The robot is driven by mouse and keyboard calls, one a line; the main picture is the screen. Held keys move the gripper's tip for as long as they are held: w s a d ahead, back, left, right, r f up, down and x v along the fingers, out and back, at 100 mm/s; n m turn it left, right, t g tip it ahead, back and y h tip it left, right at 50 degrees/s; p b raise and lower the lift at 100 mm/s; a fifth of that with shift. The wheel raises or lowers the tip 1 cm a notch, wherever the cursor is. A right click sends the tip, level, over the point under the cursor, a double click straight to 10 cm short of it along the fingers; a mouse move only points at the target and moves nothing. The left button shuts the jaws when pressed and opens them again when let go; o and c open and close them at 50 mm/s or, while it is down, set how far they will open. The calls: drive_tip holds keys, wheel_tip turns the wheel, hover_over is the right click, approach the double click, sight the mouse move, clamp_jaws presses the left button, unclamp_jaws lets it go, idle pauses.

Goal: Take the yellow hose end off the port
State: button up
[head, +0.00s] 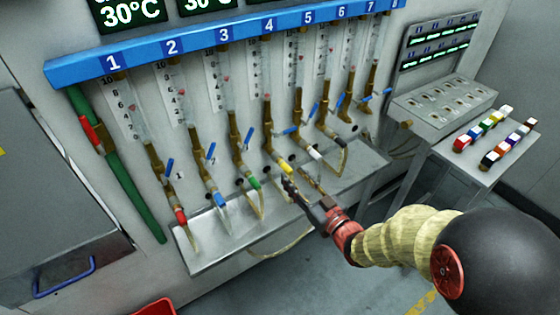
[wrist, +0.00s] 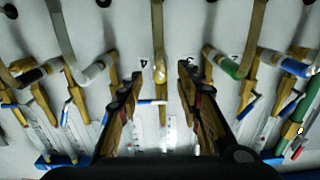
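The yellow hose end (head: 286,168) is on the lower end of the brass fitting under gauge 4 on the panel. In the wrist view the yellow hose end (wrist: 160,70) shows in the middle, with its tan hose running up out of the picture. My gripper (head: 288,184) is just below and beside it in the head view. In the wrist view my gripper (wrist: 159,80) is open, one finger on each side of the yellow hose end with visible gaps. The exact depth between fingertips and hose end is hard to tell.
The green hose end (head: 254,183) and white hose end (head: 314,153) flank it closely on neighbouring ports. Blue valve handles stick out above. A metal ledge (head: 210,256) runs below. A side shelf (head: 484,158) with coloured blocks stands at the right.

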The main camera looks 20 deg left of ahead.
sight(291, 173)
drive_tip(key=b+x, duration=0.1)
drive_tip(key=x, duration=0.5)
drive_tip(key=shift+w+a+f, duration=0.1)
drive_tip(key=shift+w+a, duration=0.05)
drive_tip(key=shift+a, duration=0.05)
drive_tip(key=shift+b+x, duration=0.45)
drive_tip(key=shift+x, duration=0.75)
drive_tip(key=shift+b, duration=0.35)
drive_tip(key=c, duration=0.3)
clamp_jaws()
idle(0.4)
drive_tip(key=shift+d, duration=0.1)
drive_tip(key=shift+v, duration=2.85)
